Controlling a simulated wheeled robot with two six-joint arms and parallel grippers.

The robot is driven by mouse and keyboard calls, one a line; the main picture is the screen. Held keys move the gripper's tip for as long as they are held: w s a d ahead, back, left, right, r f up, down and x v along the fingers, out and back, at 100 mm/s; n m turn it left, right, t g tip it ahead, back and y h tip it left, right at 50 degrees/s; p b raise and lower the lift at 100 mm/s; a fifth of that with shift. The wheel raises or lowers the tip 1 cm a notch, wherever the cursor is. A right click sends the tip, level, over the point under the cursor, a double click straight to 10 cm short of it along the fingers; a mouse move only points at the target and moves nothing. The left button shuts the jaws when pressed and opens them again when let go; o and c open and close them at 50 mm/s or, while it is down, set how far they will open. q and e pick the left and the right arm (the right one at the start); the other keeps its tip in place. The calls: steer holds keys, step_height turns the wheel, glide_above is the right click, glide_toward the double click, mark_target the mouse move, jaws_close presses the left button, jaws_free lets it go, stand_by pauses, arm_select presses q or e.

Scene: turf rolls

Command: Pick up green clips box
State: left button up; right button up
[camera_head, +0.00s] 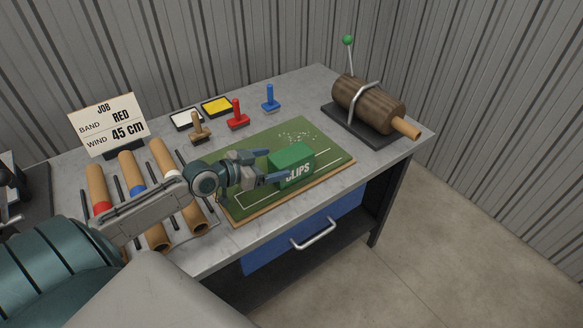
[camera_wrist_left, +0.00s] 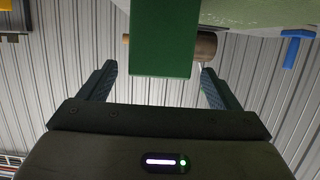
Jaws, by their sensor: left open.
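The green clips box (camera_head: 291,158), lettered "CLIPS", sits on the green cutting mat (camera_head: 330,150) on the table. In the left wrist view the box (camera_wrist_left: 163,40) shows in the middle, between the finger lines. My left gripper (camera_head: 274,167) is open at the left end of the box, one finger toward its far side and one toward its near side. In the left wrist view the fingers (camera_wrist_left: 157,72) stand apart with a gap on both sides of the box; I cannot tell how far they overlap it. My right gripper is not in view.
Red (camera_head: 237,115), blue (camera_head: 270,99) and tan (camera_head: 200,129) stamps stand behind the mat near the ink pads (camera_head: 216,106). A brown roll (camera_head: 368,100) on a dark stand is at right. Banded tubes (camera_head: 131,170) lie at left beside the job sign (camera_head: 108,125).

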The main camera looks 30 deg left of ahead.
mark_target(287, 160)
arm_select(q)
steer(key=shift+w+d+f, duration=0.1)
steer(key=shift+w+d, duration=0.05)
steer(key=shift+w, duration=0.15)
steer(key=shift+w+d, duration=0.1)
steer(key=shift+w, duration=0.05)
steer(key=shift+w+d+f, duration=0.1)
steer(key=shift+w, duration=0.15)
steer(key=shift+p+x, duration=0.75)
steer(key=shift+x, duration=1.35)
steer(key=shift+f, duration=0.2)
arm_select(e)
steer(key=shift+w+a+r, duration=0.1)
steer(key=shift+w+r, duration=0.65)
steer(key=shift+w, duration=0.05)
arm_select(q)
steer(key=shift+s, duration=0.1)
steer(key=c, duration=1.3)
steer(key=shift+r, duration=0.2)
